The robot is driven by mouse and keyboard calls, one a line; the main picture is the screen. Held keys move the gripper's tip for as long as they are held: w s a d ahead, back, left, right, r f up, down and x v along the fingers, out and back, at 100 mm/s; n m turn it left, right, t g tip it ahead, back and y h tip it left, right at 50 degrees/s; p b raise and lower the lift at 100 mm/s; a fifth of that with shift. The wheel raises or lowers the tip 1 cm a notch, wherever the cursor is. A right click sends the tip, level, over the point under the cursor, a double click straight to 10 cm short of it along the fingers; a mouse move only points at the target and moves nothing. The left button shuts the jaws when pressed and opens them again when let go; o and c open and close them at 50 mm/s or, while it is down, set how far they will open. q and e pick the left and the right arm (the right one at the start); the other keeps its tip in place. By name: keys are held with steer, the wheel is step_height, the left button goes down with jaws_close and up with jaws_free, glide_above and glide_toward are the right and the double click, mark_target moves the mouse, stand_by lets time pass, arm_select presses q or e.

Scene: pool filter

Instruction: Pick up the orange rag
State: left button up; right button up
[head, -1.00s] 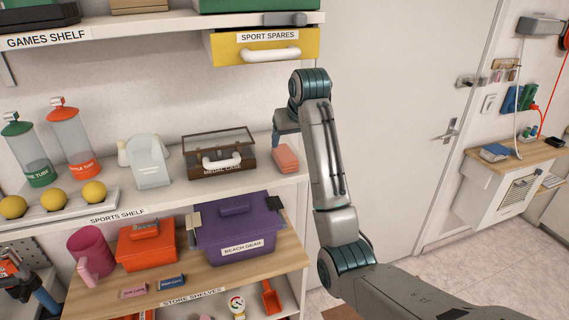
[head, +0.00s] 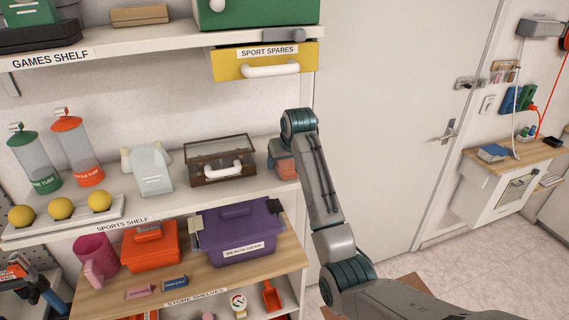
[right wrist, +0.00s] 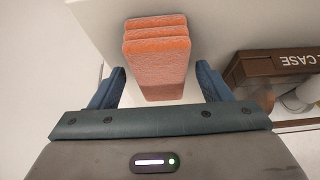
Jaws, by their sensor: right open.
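The orange rag (head: 287,168) is a folded, layered stack at the right end of the sports shelf, right of the medal case. In the head view it is partly hidden by my right gripper (head: 281,163). In the right wrist view the rag (right wrist: 157,55) lies ahead, between and mostly beyond the two blue fingertips of the gripper (right wrist: 160,88). The fingers are spread, with a gap on each side of the rag. My left gripper is out of view.
The medal case (head: 220,160) stands just left of the rag. The yellow sport spares drawer (head: 265,61) hangs above. The purple beach gear box (head: 237,232) is on the shelf below. A white door (head: 400,110) is to the right.

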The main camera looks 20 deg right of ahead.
steer(key=shift+s+a, duration=0.1)
steer(key=shift+f, duration=0.25)
stand_by(0.4)
steer(key=c, duration=1.1)
steer(key=shift+o, duration=0.2)
steer(key=shift+r, duration=0.1)
